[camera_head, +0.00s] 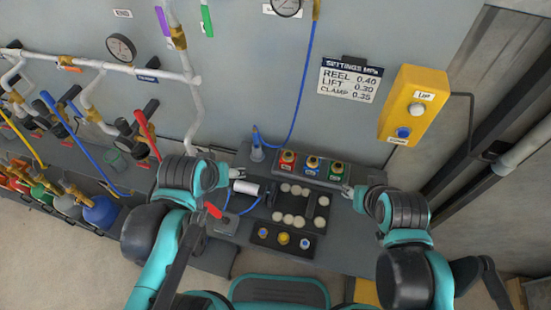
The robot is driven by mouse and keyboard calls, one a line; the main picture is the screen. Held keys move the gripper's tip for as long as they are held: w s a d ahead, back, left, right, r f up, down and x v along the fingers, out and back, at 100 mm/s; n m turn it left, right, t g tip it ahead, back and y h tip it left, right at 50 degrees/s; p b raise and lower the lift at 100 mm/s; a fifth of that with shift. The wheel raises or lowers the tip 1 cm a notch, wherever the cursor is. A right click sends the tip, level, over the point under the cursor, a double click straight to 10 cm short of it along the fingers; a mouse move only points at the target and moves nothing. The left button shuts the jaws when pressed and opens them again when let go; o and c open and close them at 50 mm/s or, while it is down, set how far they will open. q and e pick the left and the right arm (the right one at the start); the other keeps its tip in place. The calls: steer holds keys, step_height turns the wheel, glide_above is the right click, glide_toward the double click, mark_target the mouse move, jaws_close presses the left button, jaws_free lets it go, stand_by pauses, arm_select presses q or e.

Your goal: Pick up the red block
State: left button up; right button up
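A small red block (287,162) with a round knob-like top sits at the left end of a row of three on the dark bench. A blue block (312,166) and a green block (336,171) stand to its right. My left gripper (236,174) is left of the row, beside a white cylinder (246,187), apart from the red block. My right gripper (346,190) is just below and right of the green block. Both grippers are too small to tell open from shut, and neither visibly holds anything.
A dark fixture with several pale discs (293,220) lies below the row, with a black three-button strip (284,239) in front. A blue hose (298,100) hangs behind. A yellow control box (412,105) is on the wall.

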arm_select(q)
steer(key=w+d+r+n+g+p, duration=0.1)
steer(key=w+d+r+n+p, duration=0.15)
steer(key=w, duration=0.25)
steer(key=n+g+p, duration=0.5)
steer(key=n, duration=0.6)
glide_above(288, 154)
steer(key=f, duration=0.6)
steer(key=shift+a+f, duration=0.15)
steer(key=shift+a, duration=0.1)
steer(key=f, duration=0.2)
steer(key=d+f, duration=0.1)
steer(key=shift+w+f+n, duration=0.15)
steer(key=shift+f+n, duration=0.2)
steer(key=f+b, duration=0.1)
steer(key=f, duration=0.1)
steer(key=f+b, duration=0.1)
steer(key=f, duration=0.2)
steer(key=shift+s+a+f, duration=0.2)
steer(key=shift+f, duration=0.1)
steer(key=shift+r, duration=0.1)
steer(key=c, duration=1.5)
